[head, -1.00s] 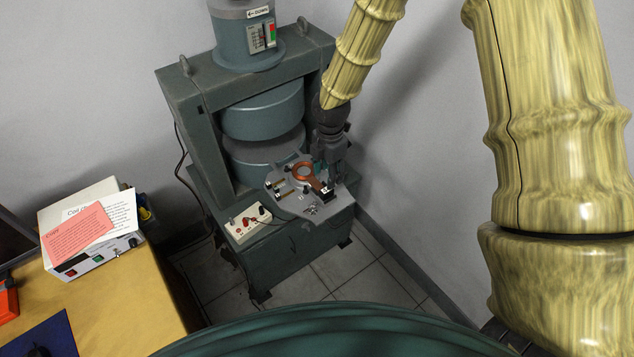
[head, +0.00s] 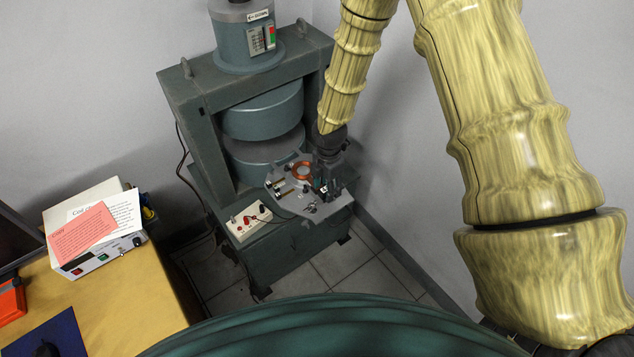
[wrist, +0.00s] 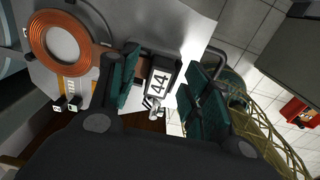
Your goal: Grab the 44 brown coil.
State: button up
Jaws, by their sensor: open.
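The brown coil is a flat copper-coloured ring (head: 293,172) on the grey plate (head: 283,192) at the front of the magnet. In the wrist view the ring (wrist: 38,40) lies at the upper left, left of my gripper. A dark block with a white "44" label (wrist: 158,85) shows between the two green-padded fingers. A brown strip beside the block points toward the ring, but a finger hides part of the span between. My gripper (wrist: 172,58) is open, with the fingers on either side of the block. I cannot tell whether they touch it. In the head view my gripper (head: 327,180) is small and dark.
The magnet's two round poles (head: 262,112) and its frame stand behind the plate. A control box with knobs and leads (head: 249,220) sits at the left front. A wooden desk (head: 120,305) with papers is at the lower left.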

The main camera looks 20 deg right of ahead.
jog(key=shift+c, duration=0.4)
grip_shut()
jog(key=shift+r, duration=0.1)
